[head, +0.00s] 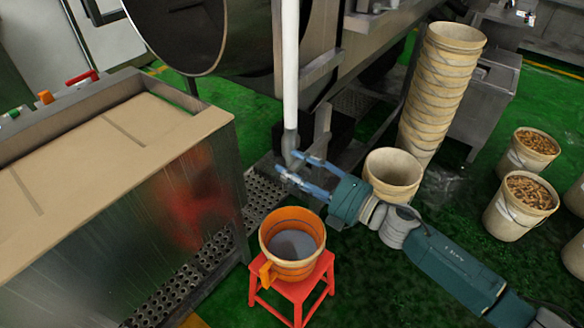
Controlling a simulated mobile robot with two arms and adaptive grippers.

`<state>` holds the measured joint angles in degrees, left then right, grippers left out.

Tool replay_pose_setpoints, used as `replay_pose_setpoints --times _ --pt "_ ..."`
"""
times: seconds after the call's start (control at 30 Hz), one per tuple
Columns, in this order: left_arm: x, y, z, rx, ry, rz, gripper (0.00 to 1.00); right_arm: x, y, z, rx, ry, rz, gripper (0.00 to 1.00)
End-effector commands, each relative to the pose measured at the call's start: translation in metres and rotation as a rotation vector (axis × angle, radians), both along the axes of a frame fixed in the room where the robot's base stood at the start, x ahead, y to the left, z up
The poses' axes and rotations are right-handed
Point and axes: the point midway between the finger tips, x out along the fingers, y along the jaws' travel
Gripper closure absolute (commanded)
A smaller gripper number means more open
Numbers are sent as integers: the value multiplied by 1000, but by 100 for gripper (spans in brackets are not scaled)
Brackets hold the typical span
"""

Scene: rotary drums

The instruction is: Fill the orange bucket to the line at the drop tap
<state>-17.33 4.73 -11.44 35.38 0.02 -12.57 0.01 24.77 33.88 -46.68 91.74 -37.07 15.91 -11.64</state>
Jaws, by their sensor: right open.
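The orange bucket (266,247) stands upright on a red stool (307,287). A grey surface shows inside it; I cannot tell whether this is liquid or the bucket's bottom, and I cannot make out a fill line. The drop tap (290,142) is the grey end of a white vertical pipe (290,60), behind and above the bucket. My right gripper (292,164) is open, with its blue fingers at the lower end of the tap. Whether they touch it is unclear. No stream of water shows. My left gripper is not in view.
A metal cabinet with a tan top (90,165) stands close on the left. A tall stack of cream buckets (436,90) and a single cream bucket (393,168) stand behind my right arm. Filled buckets (508,217) stand at the right. A large drum (200,30) is at the back.

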Motion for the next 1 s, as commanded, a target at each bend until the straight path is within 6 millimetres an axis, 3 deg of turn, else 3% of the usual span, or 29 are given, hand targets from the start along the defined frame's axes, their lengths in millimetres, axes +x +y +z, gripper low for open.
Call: replay_pose_setpoints --times 0.5,0.7,1.0 --pt "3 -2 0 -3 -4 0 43 -58 -80 -2 -2 4 -1 54" --pt "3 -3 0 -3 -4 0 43 -65 -90 0 -1 1 -1 54" --pt "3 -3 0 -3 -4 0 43 -65 -91 0 -1 1 0 54"
